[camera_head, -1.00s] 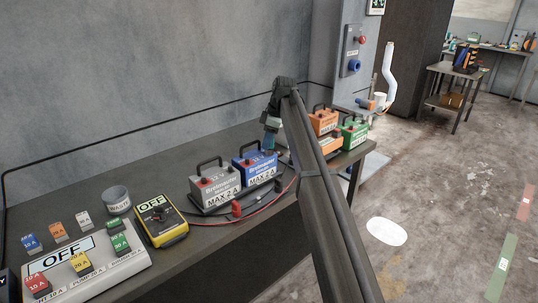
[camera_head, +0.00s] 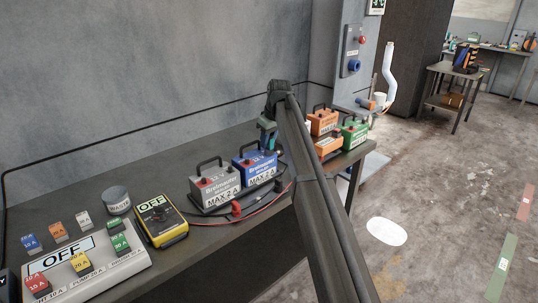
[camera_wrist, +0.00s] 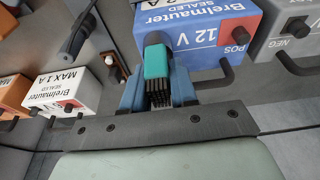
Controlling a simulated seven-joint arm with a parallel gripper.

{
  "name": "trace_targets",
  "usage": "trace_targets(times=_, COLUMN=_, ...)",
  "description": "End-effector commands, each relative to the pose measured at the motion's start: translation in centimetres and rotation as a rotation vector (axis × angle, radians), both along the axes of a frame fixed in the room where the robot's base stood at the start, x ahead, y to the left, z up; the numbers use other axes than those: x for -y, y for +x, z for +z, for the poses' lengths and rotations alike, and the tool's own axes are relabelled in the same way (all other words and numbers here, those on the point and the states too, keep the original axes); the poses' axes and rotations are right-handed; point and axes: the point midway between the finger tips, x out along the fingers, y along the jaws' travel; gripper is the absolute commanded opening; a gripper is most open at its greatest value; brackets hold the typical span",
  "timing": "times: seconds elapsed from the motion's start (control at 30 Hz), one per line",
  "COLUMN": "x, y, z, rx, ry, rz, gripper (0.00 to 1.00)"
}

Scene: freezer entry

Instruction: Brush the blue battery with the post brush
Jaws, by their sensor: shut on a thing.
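The blue battery (camera_head: 255,167) stands upright on the dark bench, just right of the grey battery. In the wrist view its labelled blue face (camera_wrist: 195,38) and red POS terminal (camera_wrist: 238,33) fill the top middle. My gripper (camera_head: 268,139) is above the right end of the blue battery. In the wrist view my gripper (camera_wrist: 158,92) has its blue fingers shut on the post brush (camera_wrist: 156,63), which has a teal body and black bristles. The brush's dark end overlaps the battery in the picture; I cannot tell whether they touch.
A grey battery (camera_head: 215,187) with a handle stands close to the left. Orange (camera_head: 322,121) and green (camera_head: 354,133) batteries stand at the bench's right end. A yellow meter (camera_head: 161,220), red and black leads, a waste cup (camera_head: 117,200) and a fuse panel (camera_head: 95,268) occupy the left.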

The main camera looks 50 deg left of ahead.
Motion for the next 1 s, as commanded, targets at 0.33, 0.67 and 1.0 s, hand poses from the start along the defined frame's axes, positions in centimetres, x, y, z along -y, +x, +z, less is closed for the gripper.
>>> trace_targets(times=0.33, x=0.01, y=-0.14, z=-0.28, rx=-0.003, ry=-0.003, rz=-0.008, gripper=0.29)
trace_targets(times=0.67, x=0.0, y=-0.07, z=-0.12, rx=-0.001, ry=-0.001, rz=-0.008, gripper=0.57)
trace_targets(times=1.0, x=0.16, y=-0.01, z=0.65, rx=0.0, ry=0.0, rz=-0.008, gripper=0.57)
